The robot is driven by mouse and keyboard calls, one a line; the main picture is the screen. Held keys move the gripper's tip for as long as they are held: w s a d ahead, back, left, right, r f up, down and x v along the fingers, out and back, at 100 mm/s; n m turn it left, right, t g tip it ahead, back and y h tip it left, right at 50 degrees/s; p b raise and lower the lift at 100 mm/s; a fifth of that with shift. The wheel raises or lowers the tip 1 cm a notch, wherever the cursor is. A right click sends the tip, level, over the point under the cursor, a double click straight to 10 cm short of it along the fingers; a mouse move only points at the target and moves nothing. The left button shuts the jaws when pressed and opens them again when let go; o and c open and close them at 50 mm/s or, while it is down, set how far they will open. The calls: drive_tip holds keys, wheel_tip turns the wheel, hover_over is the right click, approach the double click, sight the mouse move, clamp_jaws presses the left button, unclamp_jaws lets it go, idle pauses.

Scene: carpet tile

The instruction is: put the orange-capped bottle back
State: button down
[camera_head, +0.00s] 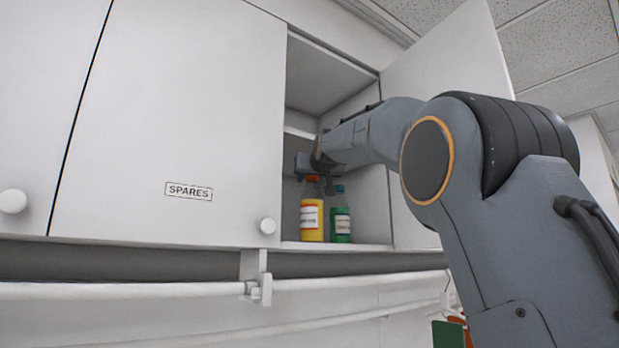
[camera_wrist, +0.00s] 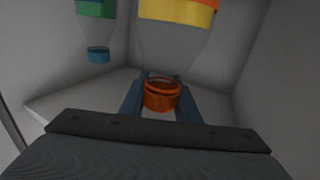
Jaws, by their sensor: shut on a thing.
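The orange-capped bottle (camera_head: 312,221), with yellow contents and a white label, is upright inside the open wall cupboard, at or just above its floor (camera_head: 345,246); I cannot tell if it touches. My gripper (camera_head: 312,181) reaches in from the right and is shut on this bottle near its cap. In the wrist view the orange cap (camera_wrist: 162,95) lies between the two fingers of my gripper (camera_wrist: 162,103), and the bottle's body (camera_wrist: 175,40) appears beyond it.
A green bottle with a blue cap (camera_head: 341,222) stands close to the right; it also shows in the wrist view (camera_wrist: 97,30). The open door (camera_head: 445,60) is at the right, a shut door labelled SPARES (camera_head: 188,191) at the left. A white rail (camera_head: 130,290) runs below.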

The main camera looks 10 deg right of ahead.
drive_tip(key=shift+f, duration=0.1)
drive_tip(key=c, duration=1.3)
unclamp_jaws()
drive_tip(key=shift+f, duration=0.1)
drive_tip(key=shift+c, duration=0.2)
drive_tip(key=shift+s+r, duration=0.1)
drive_tip(key=shift+r, duration=0.1)
drive_tip(key=s+b, duration=0.5)
drive_tip(key=s, duration=0.6)
drive_tip(key=shift+s+b, duration=0.4)
